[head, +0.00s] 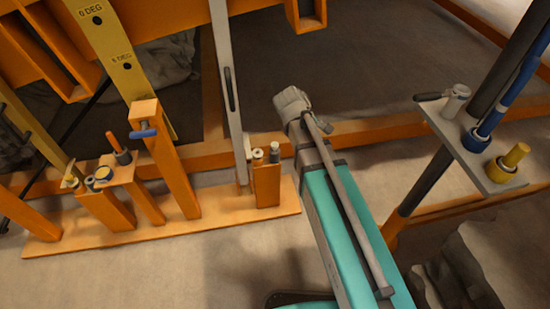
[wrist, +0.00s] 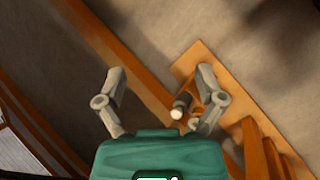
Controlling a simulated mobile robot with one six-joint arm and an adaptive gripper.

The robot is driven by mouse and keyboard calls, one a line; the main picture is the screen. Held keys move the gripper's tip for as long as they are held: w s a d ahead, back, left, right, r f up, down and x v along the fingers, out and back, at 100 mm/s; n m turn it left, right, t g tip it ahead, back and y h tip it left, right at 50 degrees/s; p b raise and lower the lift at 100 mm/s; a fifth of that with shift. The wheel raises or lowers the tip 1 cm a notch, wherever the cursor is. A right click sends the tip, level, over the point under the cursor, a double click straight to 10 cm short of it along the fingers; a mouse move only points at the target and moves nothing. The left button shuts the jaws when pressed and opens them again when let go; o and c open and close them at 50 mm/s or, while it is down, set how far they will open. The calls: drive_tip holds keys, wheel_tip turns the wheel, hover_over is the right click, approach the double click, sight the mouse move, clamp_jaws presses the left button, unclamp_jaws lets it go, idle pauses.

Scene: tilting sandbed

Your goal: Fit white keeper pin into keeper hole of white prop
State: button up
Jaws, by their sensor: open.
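The white prop (head: 222,75) is a pale upright bar with a dark slot, its foot by the orange base board. A short grey pin with a white top (head: 274,150), which looks like the white keeper pin, stands on a low orange post (head: 266,186) beside the prop's foot. In the wrist view the white-ended pin (wrist: 177,113) shows between the fingers, nearer the right one. My gripper (head: 291,100) is open with nothing held; its spread fingers show in the wrist view (wrist: 160,90). I cannot make out the keeper hole.
A yellow marked prop (head: 119,60) and orange posts with blue-knobbed fittings (head: 145,132) stand left. A grey shelf (head: 440,122) at right carries a grey-white fitting, a blue one and a yellow one (head: 510,160). An orange rail (head: 385,128) runs behind my gripper. Rocks lie at lower right.

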drive_tip(key=w+a+f+n+t+h+b, duration=0.3)
drive_tip(key=w+a+f+n+b, duration=0.35)
drive_tip(key=a+f+b, duration=0.55)
drive_tip(key=n+t+h+b, duration=0.35)
drive_tip(key=n+b, duration=0.45)
drive_tip(key=b, duration=0.6)
approach(275, 144)
drive_tip(key=s+a, duration=0.1)
drive_tip(key=s+a+r+y, duration=0.1)
drive_tip(key=shift+s+a+r+t, duration=0.15)
drive_tip(key=shift+s+a+t, duration=0.15)
drive_tip(key=shift+t, duration=0.05)
drive_tip(key=shift+b+x, duration=1.45)
drive_tip(key=shift+x, duration=2.85)
drive_tip(key=shift+w+d, duration=0.1)
drive_tip(key=x, duration=0.1)
drive_tip(key=b+x, duration=0.1)
drive_tip(key=x, duration=0.1)
drive_tip(key=shift+d+f, duration=0.1)
drive_tip(key=shift+f, duration=0.25)
drive_tip(key=shift+b+x, duration=0.4)
drive_tip(key=shift+x, duration=0.4)
drive_tip(key=shift+r, duration=0.1)
